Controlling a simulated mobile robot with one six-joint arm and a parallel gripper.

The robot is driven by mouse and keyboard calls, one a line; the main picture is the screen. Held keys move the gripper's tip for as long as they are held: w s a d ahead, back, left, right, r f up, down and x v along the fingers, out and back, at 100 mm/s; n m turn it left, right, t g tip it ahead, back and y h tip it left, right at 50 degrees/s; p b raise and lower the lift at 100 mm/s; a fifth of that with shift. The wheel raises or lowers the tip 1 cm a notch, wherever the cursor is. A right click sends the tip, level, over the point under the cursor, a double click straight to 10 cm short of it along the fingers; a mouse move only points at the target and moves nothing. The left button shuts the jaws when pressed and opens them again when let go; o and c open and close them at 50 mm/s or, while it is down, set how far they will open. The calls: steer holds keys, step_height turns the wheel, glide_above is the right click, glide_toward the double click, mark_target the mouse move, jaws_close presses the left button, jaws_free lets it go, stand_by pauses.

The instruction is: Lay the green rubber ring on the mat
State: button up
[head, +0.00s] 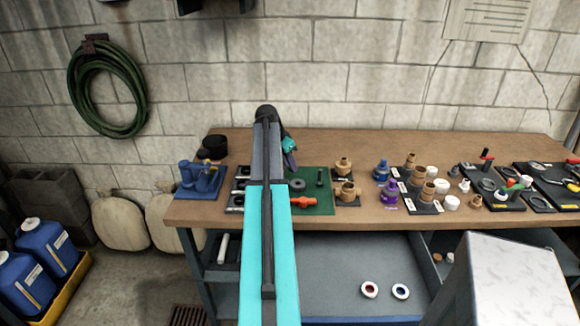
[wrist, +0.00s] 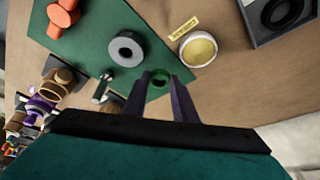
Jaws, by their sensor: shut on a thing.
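The green rubber ring (wrist: 159,78) is between the fingertips of my gripper (wrist: 164,84) in the wrist view; the gripper is shut on it. In the head view my gripper (head: 290,160) is over the bench, behind my arm, and I cannot make out the ring there. The green mat (wrist: 92,50) lies beyond the fingertips in the wrist view, and it also shows in the head view (head: 318,183). The ring appears against the mat near its edge; its height above it is unclear.
On the mat are a grey ring (wrist: 126,48) and an orange fitting (wrist: 62,15). A round yellowish cup (wrist: 198,48) and a yellow label (wrist: 184,28) are close to the fingers. A black tray (wrist: 262,32) holds a black ring. Brass fittings (head: 347,190) stand right of the mat.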

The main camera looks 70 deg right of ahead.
mark_target(290, 175)
steer(key=shift+w+d+f+p, duration=0.15)
steer(key=shift+w+d, duration=0.1)
steer(key=shift+d, duration=0.45)
steer(key=shift+w+d+r+p, duration=0.1)
steer(key=shift+w+d+p, duration=0.1)
steer(key=shift+d, duration=0.5)
steer(key=shift+f, duration=0.15)
steer(key=shift+f+p, duration=0.65)
steer(key=shift+f, duration=1)
steer(key=shift+f, duration=0.2)
steer(key=o, duration=1)
steer(key=shift+r, duration=0.15)
steer(key=b+v, duration=0.2)
steer(key=v, duration=1)
steer(key=shift+a, duration=0.15)
steer(key=shift+w+r, duration=0.1)
